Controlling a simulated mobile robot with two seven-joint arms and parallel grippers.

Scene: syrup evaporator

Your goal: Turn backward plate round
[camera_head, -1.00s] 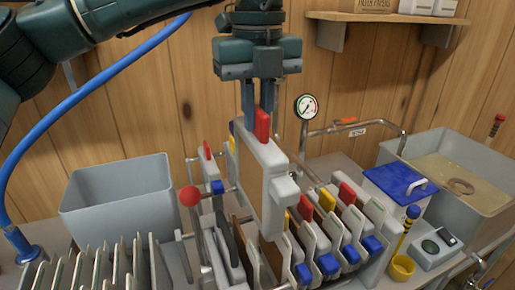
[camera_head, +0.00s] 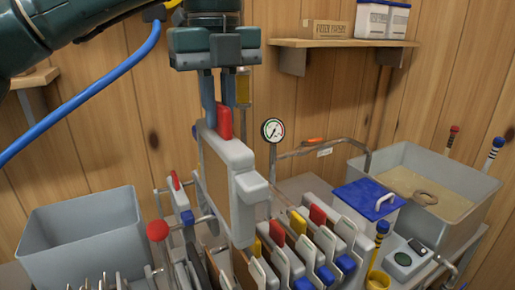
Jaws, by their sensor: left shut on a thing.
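My left gripper (camera_head: 225,104) comes down from above and is shut on the red tab of a pale grey plate (camera_head: 237,163). The plate hangs upright above the filter press, with a tan face (camera_head: 215,182) showing on its left side. Its lower end is close to the press plates, and I cannot tell whether it touches them. Below and to the right, a row of press plates (camera_head: 290,268) stands with red and yellow tabs on top and blue parts at their right ends. A red ball-topped lever (camera_head: 158,231) stands left of the row. My right gripper is not in view.
A grey bin (camera_head: 85,235) stands at the left, with a rack of thin plates partly cut off below it. A pressure gauge (camera_head: 273,130) and pipe stand behind the press. A blue-lidded box (camera_head: 366,199) and a grey tank (camera_head: 440,185) are at the right. A shelf (camera_head: 345,43) holds boxes above.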

